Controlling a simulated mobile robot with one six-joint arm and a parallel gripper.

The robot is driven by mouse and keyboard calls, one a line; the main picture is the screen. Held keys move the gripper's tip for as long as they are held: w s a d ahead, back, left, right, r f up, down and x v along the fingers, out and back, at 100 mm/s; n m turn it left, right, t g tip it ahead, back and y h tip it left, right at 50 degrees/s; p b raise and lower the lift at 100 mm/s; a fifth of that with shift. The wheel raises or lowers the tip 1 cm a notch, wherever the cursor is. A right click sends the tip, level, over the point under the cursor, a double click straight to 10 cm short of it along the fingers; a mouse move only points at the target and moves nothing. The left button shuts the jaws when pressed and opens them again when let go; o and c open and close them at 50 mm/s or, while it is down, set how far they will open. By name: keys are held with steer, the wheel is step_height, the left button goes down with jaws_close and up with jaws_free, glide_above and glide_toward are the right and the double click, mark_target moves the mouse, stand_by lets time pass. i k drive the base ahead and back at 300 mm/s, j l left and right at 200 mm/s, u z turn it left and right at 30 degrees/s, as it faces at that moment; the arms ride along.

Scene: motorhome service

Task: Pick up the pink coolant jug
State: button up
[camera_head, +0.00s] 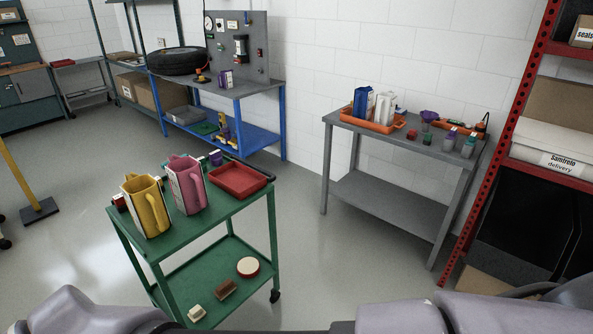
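The pink coolant jug (186,184) stands upright on the top shelf of the green cart (241,214), left of the middle of the head view. Its handle faces right. A yellow jug (146,207) stands close to its left and a little nearer. A red tray (239,180) lies to its right. Grey rounded parts of my own body show along the bottom edge. My gripper's fingers do not show.
The cart's lower shelf (217,278) holds several small items. A grey table (388,198) with jugs and bottles stands to the right. A blue workbench (258,93) stands behind. A red rack (497,150) is at the far right. Floor between cart and table is clear.

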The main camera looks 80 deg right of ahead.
mark_target(184, 174)
steer(key=z, duration=1.9)
steer(key=u, duration=3.85)
steer(key=z, duration=3.85)
